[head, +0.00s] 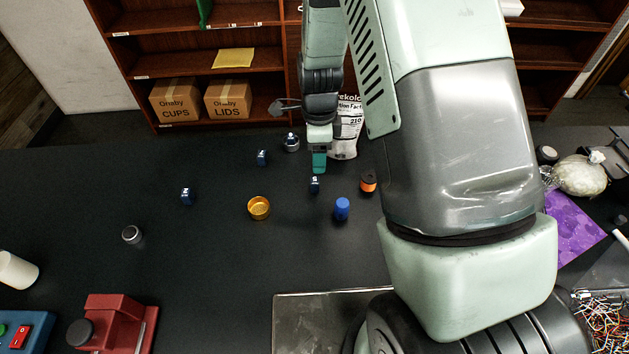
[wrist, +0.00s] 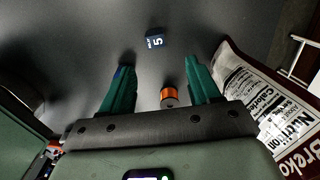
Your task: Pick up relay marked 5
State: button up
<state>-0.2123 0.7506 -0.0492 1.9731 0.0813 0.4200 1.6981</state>
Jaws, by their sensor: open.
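In the wrist view, a small dark blue relay with a white 5 (wrist: 156,38) lies on the dark tabletop, just beyond the fingertips and roughly centred between them. My gripper (wrist: 159,68) is open with nothing held between its green fingers. In the head view, my gripper (head: 319,168) points down over the table. A small dark blue block (head: 314,185) shows just in front of it, probably the same relay; its mark is too small to read there. Two similar blue blocks (head: 262,157) (head: 187,196) stand farther left, with unreadable marks.
An orange-and-black spool (head: 368,182) and blue cylinder (head: 342,208) stand right of the relay. A gold cup (head: 259,207) stands to its left. A printed bag (head: 347,128) stands close behind my gripper. The table's left middle is mostly clear.

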aim_at(318, 180)
jog(key=f, duration=0.8)
jog(key=shift+s+a+f, duration=0.1)
jog(key=shift+s, duration=0.2)
jog(key=c, duration=1.1)
